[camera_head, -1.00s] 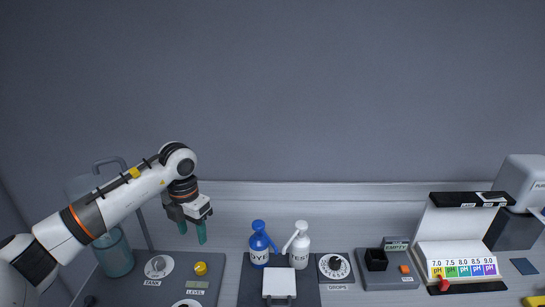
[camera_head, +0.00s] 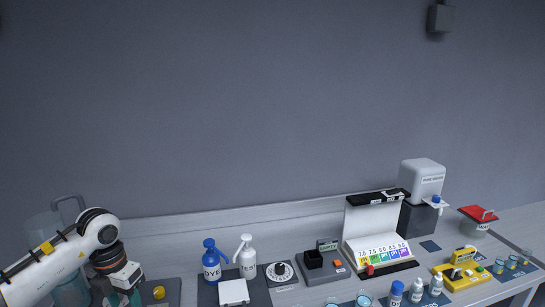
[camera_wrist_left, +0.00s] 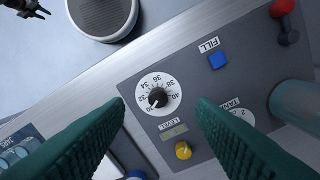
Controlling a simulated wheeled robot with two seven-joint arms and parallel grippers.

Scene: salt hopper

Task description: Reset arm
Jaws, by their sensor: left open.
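My left gripper (camera_head: 122,297), with teal fingers, hangs low at the left of the head view, partly cut off by the bottom edge. In the left wrist view its two fingers (camera_wrist_left: 162,110) are apart with nothing held. Between and beyond them lies a grey panel (camera_wrist_left: 140,92) with a white numbered dial (camera_wrist_left: 158,94), a blue FILL button (camera_wrist_left: 217,60) and a yellow knob (camera_wrist_left: 183,150). The fingers look above the panel, not touching it. A small dark claw-like part (camera_wrist_left: 28,8), likely my right gripper, shows at the top left corner; its jaws are unclear.
Right of my left gripper stand a blue bottle (camera_head: 211,263), a white bottle (camera_head: 246,262), a dial (camera_head: 281,272), a pH chart stand (camera_head: 376,226) and a grey-white machine (camera_head: 422,180). A red-lidded container (camera_head: 479,216) and a yellow device (camera_head: 462,272) are farther right. Above the bench is clear.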

